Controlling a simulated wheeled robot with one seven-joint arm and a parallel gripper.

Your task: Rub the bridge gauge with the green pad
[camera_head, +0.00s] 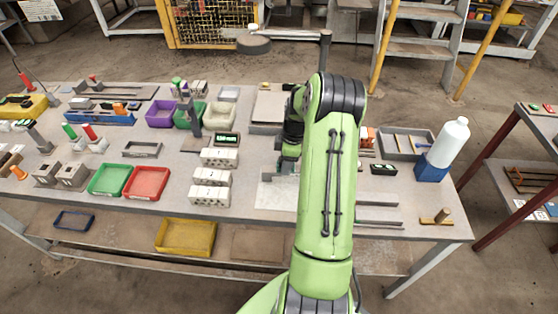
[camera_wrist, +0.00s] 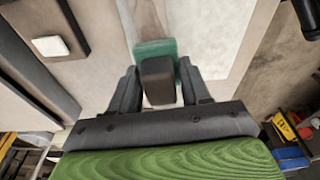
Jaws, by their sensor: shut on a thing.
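In the wrist view my gripper (camera_wrist: 158,70) is shut on the dark brown grip block of the green pad (camera_wrist: 153,48). The pad's green edge shows beyond the block, between the fingers. It is over a pale sheet (camera_wrist: 207,35) and a brownish strip (camera_wrist: 149,18); I cannot tell whether it touches them. In the head view my arm hides most of my gripper and the pad. I cannot pick out the bridge gauge with certainty.
White socketed blocks (camera_head: 210,195), a red tray (camera_head: 147,183) and a green tray (camera_head: 110,180) are left of my arm. A white bottle (camera_head: 448,143) in a blue base stands at the right. A grey tray (camera_head: 405,143) holds tools. Some bare tabletop shows at the front right.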

